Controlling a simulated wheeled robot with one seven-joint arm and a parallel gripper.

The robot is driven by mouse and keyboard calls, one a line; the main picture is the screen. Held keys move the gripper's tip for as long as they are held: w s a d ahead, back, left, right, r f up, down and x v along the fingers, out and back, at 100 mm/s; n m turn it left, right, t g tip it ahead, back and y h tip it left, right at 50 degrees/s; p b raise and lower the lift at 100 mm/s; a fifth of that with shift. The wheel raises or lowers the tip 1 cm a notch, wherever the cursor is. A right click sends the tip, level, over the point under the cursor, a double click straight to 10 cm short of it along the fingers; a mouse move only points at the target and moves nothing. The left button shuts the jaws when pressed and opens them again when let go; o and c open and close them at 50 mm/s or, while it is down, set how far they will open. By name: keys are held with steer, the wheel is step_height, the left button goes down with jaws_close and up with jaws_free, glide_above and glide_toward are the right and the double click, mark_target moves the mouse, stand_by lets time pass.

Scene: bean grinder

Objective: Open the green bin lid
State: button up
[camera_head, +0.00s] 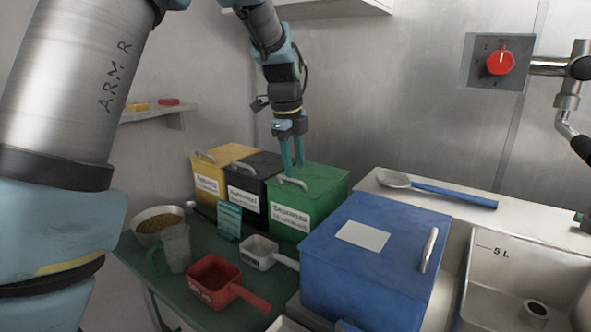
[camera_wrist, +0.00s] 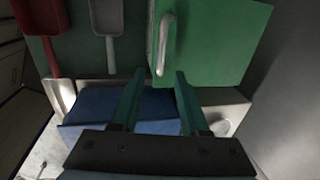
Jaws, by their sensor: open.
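The green bin (camera_head: 308,200) stands at the right end of a row of three bins on the green table, with its lid shut. A pale metal handle (camera_head: 292,183) sits at the front edge of the lid. My gripper (camera_head: 293,166) points down just above the lid, close behind the handle. In the wrist view the green lid (camera_wrist: 215,40) and its handle (camera_wrist: 163,45) lie beyond my open, empty fingers (camera_wrist: 158,78). I cannot tell whether the fingertips touch the lid.
A black bin (camera_head: 256,180) and a yellow bin (camera_head: 222,170) stand left of the green one. A large blue bin (camera_head: 370,260) stands in front right. A wall is behind.

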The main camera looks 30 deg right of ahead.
steer(key=shift+w+d+f, duration=0.1)
steer(key=shift+d+f, duration=0.05)
steer(key=shift+f, duration=0.6)
steer(key=shift+w+d+f, duration=0.1)
steer(key=shift+f, duration=0.6)
jaws_close()
stand_by(0.4)
